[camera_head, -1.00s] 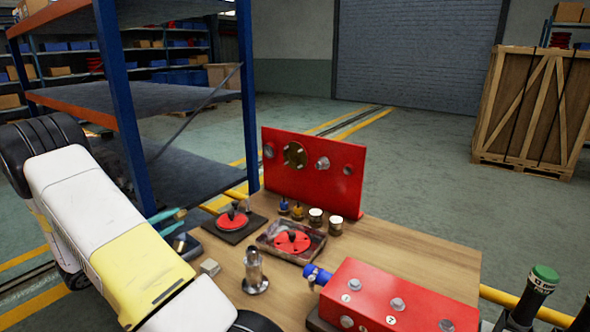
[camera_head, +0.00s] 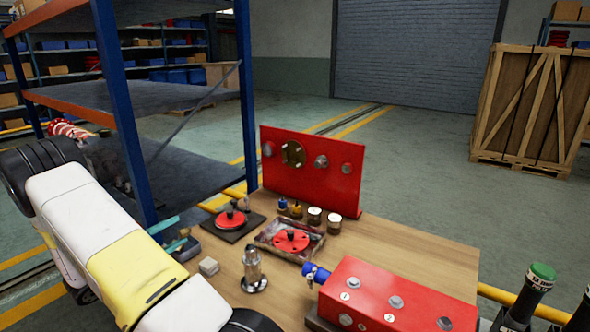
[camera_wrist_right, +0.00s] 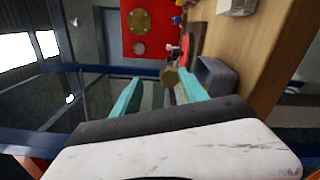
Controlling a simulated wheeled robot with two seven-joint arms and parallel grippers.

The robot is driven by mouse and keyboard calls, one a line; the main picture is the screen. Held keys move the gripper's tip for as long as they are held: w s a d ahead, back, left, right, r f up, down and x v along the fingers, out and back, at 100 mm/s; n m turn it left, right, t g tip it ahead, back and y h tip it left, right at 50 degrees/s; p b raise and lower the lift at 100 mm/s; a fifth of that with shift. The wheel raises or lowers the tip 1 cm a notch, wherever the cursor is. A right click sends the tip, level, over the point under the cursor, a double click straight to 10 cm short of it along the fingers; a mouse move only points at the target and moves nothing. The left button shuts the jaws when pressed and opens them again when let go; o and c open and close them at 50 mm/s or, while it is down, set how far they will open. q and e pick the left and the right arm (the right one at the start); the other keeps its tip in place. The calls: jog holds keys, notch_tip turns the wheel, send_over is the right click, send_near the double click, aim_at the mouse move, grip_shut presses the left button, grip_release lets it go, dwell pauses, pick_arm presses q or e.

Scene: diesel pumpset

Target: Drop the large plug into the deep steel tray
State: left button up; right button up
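The large plug (camera_wrist_right: 171,77) is a dull brass piece with flat sides in the right wrist view. It also shows small and brownish in the head view (camera_head: 184,232). The deep steel tray (camera_wrist_right: 215,77) is a grey open box at the table's left edge, partly hidden by my fingers in the head view (camera_head: 190,249). My right gripper (camera_head: 170,234) has its teal fingers spread wide apart. The plug is between them, close to the lower finger and over the tray side. I cannot tell whether it touches finger or tray. My left gripper is not in view.
A red upright panel (camera_head: 315,178) stands at the table's back. Red discs in low trays (camera_head: 290,241), small plugs, a steel fitting (camera_head: 253,272), a grey block (camera_head: 209,266) and a red manifold (camera_head: 400,297) are on the table. A blue rack post (camera_head: 122,110) is close behind my arm.

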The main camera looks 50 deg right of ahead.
jog(key=a, duration=0.7)
jog(key=shift+s+a, duration=0.35)
jog(key=shift+a, duration=0.05)
jog(key=shift+w, duration=0.1)
